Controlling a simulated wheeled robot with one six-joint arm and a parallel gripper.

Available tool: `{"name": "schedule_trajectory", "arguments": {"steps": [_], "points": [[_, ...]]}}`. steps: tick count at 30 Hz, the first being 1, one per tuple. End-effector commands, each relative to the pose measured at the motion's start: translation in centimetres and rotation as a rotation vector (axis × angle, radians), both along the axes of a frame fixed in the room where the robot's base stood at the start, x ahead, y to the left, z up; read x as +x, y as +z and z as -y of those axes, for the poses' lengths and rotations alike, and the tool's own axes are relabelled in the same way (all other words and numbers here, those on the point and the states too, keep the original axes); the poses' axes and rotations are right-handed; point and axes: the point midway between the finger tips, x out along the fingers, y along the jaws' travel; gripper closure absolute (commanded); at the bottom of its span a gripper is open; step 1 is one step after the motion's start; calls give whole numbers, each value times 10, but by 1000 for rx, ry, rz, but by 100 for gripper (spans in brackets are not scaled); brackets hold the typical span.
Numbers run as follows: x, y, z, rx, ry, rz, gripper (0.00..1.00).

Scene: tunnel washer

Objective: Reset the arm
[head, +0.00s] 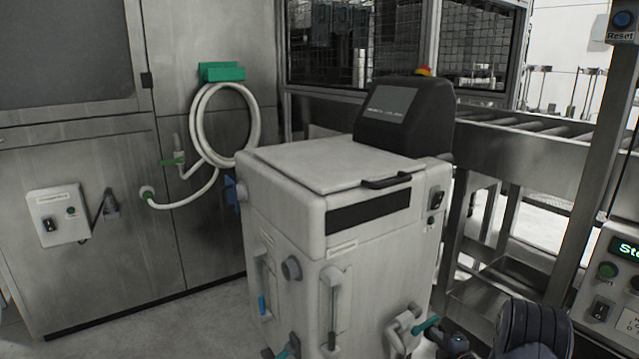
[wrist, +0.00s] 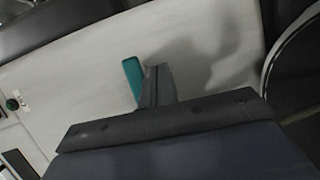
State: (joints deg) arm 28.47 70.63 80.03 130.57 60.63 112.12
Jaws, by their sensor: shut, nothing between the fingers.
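My gripper (wrist: 158,72) is shut and empty in the wrist view, its fingers together in front of a pale machine panel. A teal handle (wrist: 132,78) shows just left of the fingertips; I cannot tell whether they touch. In the head view, dark parts of my arm (head: 535,328) show at the bottom right, low beside the front of the white machine (head: 285,205). The fingertips cannot be made out clearly there. A teal-handled valve (head: 425,327) on the machine is close to my arm.
A dark screen unit (head: 405,115) stands behind the white machine's lid. A roller conveyor (head: 530,128) runs behind to the right. A control panel (head: 610,285) with buttons and a post are at the right edge. A coiled hose (head: 258,120) hangs on the steel wall. Floor shows at lower left.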

Motion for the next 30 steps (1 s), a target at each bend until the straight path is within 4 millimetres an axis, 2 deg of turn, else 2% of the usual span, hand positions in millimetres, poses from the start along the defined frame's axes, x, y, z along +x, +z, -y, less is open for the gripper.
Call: {"name": "schedule_trajectory", "arguments": {"steps": [1, 13, 14, 15, 28, 30], "points": [[-10, 6, 4, 2, -5, -2, 100], [-88, 19, 23, 2, -5, -1, 100], [-87, 17, 21, 0, -1, 0, 100], [-75, 12, 17, -3, 5, 3, 100], [10, -2, -3, -2, 2, 4, 100], [8, 14, -5, 0, -1, 0, 100]]}}
